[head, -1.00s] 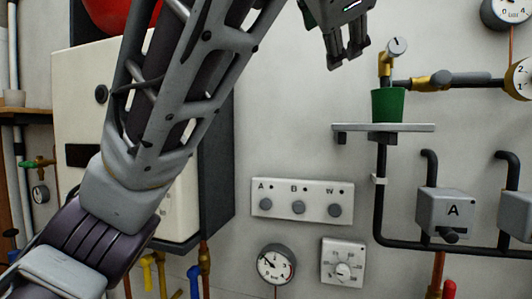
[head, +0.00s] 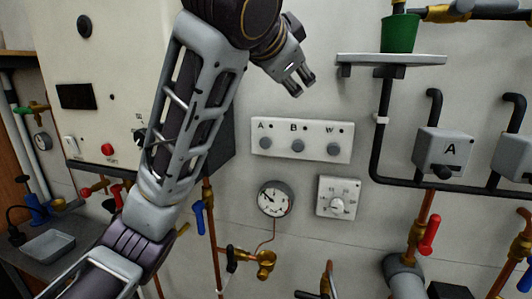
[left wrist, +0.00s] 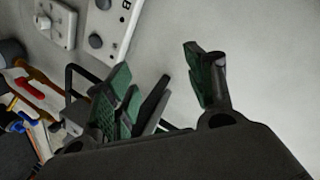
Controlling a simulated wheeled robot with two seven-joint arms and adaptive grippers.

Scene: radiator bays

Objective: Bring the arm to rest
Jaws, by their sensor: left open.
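My left arm comes in from the left and bends at the top of the head view. My left gripper (head: 303,86) hangs above the switch panel and left of the shelf, pointing down and to the right. It is open and empty. In the left wrist view its fingers (left wrist: 165,95) stand apart, with green pads and nothing between them. My right gripper does not show in either view.
The white A/B/W panel (head: 302,140) is on the wall below the gripper, with a gauge (head: 276,198) and dial (head: 339,197) under it. A green cup (head: 400,33) stands on the shelf (head: 391,59). The boiler (head: 85,80) stands behind my arm.

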